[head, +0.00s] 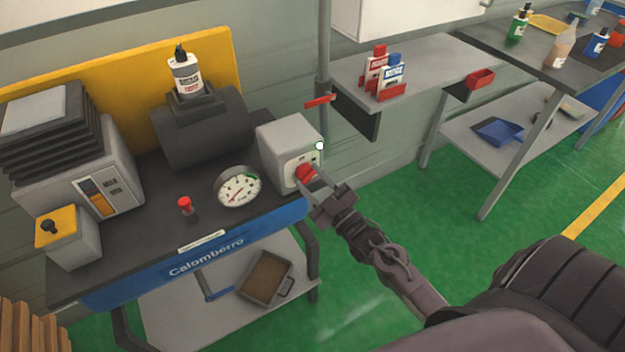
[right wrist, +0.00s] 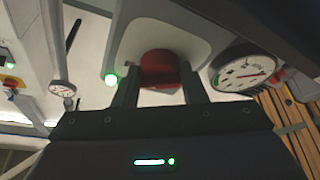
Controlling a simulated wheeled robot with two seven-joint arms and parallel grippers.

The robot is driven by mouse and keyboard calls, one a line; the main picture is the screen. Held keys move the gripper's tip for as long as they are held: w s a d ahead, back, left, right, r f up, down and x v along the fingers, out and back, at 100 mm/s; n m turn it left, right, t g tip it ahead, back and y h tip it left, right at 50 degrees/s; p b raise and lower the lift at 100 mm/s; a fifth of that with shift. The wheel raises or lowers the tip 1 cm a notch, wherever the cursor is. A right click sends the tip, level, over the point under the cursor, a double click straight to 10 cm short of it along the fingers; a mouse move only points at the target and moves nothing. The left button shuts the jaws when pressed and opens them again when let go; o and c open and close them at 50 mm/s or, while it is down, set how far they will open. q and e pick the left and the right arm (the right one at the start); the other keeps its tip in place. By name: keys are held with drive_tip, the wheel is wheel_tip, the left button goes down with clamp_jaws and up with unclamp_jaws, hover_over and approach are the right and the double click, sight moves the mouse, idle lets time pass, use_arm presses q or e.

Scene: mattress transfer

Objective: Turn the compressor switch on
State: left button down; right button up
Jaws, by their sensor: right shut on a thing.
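The compressor switch is a red knob (head: 305,173) on the front of a light grey box (head: 284,143) at the right end of the workbench. My right gripper (head: 310,180) reaches in from the right and is shut on the red knob. In the right wrist view the red knob (right wrist: 160,70) sits between the two fingers (right wrist: 160,90), against a pale plate. A white dot (head: 319,146) shows near the box's right edge in the head view. My left gripper is not in view.
A round gauge (head: 239,187) stands just left of the switch box. A red-topped button (head: 185,205) and a grey box with a yellow top (head: 62,237) are further left. A wall shelf (head: 420,75) is behind. Green floor (head: 400,210) is open at the right.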

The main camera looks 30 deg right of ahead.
idle(0.5)
drive_tip(key=o, duration=1)
drive_tip(key=shift+f, duration=0.1)
drive_tip(key=shift+s+f, duration=0.15)
drive_tip(key=shift+s, duration=0.2)
drive_tip(key=b+v, duration=0.2)
drive_tip(key=v, duration=0.5)
